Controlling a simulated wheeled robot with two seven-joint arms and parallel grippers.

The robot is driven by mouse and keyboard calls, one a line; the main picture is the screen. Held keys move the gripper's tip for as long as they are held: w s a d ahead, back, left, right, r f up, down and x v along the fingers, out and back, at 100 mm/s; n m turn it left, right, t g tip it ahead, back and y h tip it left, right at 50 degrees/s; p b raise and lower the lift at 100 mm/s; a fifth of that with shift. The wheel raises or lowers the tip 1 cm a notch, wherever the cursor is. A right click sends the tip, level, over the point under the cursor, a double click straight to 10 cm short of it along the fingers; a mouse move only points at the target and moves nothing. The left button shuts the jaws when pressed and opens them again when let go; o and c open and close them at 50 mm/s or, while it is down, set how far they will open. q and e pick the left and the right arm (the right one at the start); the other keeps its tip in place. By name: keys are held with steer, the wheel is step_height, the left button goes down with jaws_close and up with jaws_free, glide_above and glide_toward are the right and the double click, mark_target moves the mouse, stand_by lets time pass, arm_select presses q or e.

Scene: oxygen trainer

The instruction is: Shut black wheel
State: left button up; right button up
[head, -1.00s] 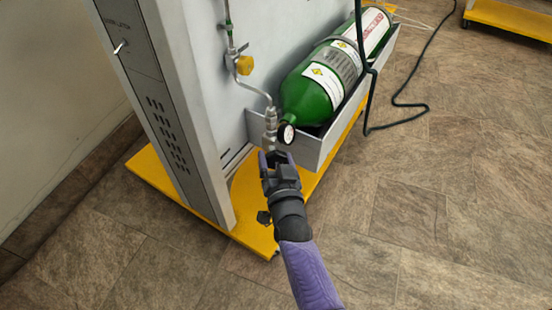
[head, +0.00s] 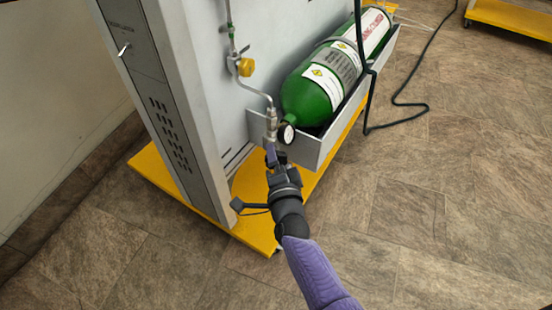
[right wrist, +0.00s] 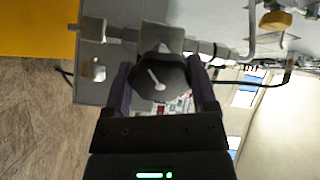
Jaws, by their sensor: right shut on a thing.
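The black wheel (right wrist: 158,78) shows in the right wrist view as a dark faceted knob with a white mark on its face. It sits between the two fingers of my right gripper (right wrist: 162,92), which is shut on it. In the head view my right gripper (head: 275,157) is at the valve fitting (head: 271,124) below the thin metal pipe, and it hides the wheel there. My left gripper is not in view.
A green oxygen cylinder (head: 308,94) lies in a grey tray (head: 312,150) beside the fitting. A round gauge (head: 287,134) is close to my fingers. A yellow knob (head: 246,67) is higher on the panel. A dark hose (head: 366,95) hangs at right.

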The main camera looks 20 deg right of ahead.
steer(key=m, duration=0.3)
steer(key=shift+f+m, duration=0.1)
steer(key=shift+m, duration=0.2)
steer(key=m+b, duration=0.1)
steer(key=m, duration=0.2)
steer(key=shift+m, duration=0.3)
steer(key=m+b, duration=0.1)
steer(key=m, duration=0.3)
steer(key=shift+m, duration=0.3)
steer(key=m+b, duration=0.1)
steer(key=m, duration=0.3)
steer(key=shift+m, duration=0.3)
steer(key=m+b, duration=0.1)
steer(key=m, duration=0.3)
steer(key=shift+b, duration=0.3)
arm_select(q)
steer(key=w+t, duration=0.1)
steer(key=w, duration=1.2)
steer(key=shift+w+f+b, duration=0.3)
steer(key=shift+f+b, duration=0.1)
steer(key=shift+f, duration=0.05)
arm_select(e)
steer(key=shift+m, duration=2.2)
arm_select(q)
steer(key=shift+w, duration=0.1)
